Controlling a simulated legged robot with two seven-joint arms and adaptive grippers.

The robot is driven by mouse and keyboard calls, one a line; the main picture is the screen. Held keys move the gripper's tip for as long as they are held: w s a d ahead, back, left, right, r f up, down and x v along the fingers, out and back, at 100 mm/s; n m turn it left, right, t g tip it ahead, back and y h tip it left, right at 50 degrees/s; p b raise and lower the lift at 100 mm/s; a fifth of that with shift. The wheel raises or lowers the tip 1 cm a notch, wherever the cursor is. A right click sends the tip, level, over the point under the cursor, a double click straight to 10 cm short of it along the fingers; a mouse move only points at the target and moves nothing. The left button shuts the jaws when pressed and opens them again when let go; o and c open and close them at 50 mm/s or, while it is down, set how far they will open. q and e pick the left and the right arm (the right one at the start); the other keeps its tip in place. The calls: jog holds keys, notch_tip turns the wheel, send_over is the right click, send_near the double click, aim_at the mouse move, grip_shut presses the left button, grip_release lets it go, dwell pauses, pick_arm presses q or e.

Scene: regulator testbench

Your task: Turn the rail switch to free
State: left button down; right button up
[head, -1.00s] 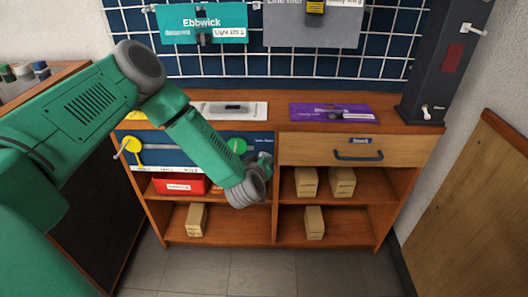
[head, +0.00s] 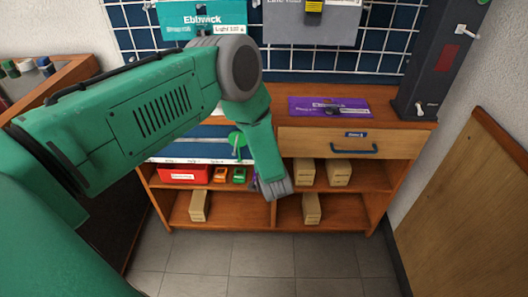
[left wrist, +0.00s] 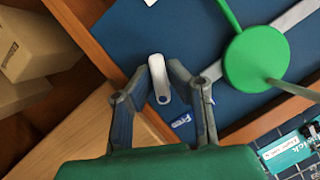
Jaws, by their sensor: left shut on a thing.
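The rail switch (left wrist: 158,72), a short white lever with a blue-marked end, stands between the fingers of my left gripper (left wrist: 157,85) in the left wrist view. The gripper is shut on it. A blue label reading "Free" (left wrist: 181,120) is beside the right finger. The lever is in front of a blue panel (left wrist: 205,45), which carries a green disc (left wrist: 257,58). In the head view the blue panel and the green disc (head: 238,139) show partly, and my own arm hides the switch and the gripper's fingers. My right gripper is not in view.
A drawer (head: 315,143) with a blue handle is right of the arm. Below are shelves with several cardboard boxes (head: 305,172), a red bin (head: 185,173) and small orange and green items. A purple board (head: 300,104) lies on the top. The floor in front is clear.

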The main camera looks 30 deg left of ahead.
pick_arm(q)
jog(key=shift+w+d+r+m+y+b, duration=0.15)
jog(key=shift+m+y+b, duration=0.15)
jog(key=shift+m, duration=0.25)
jog(key=shift+w+a+m+y+b, duration=0.1)
jog(key=shift+m+y+b, duration=0.1)
jog(key=shift+m+y, duration=0.3)
jog(key=shift+m, duration=0.25)
jog(key=c, duration=1.7)
grip_release()
jog(key=shift+o, duration=0.6)
jog(key=shift+d, duration=0.1)
jog(key=shift+s, duration=0.1)
jog(key=v, duration=1.1)
jog(key=shift+d, duration=0.45)
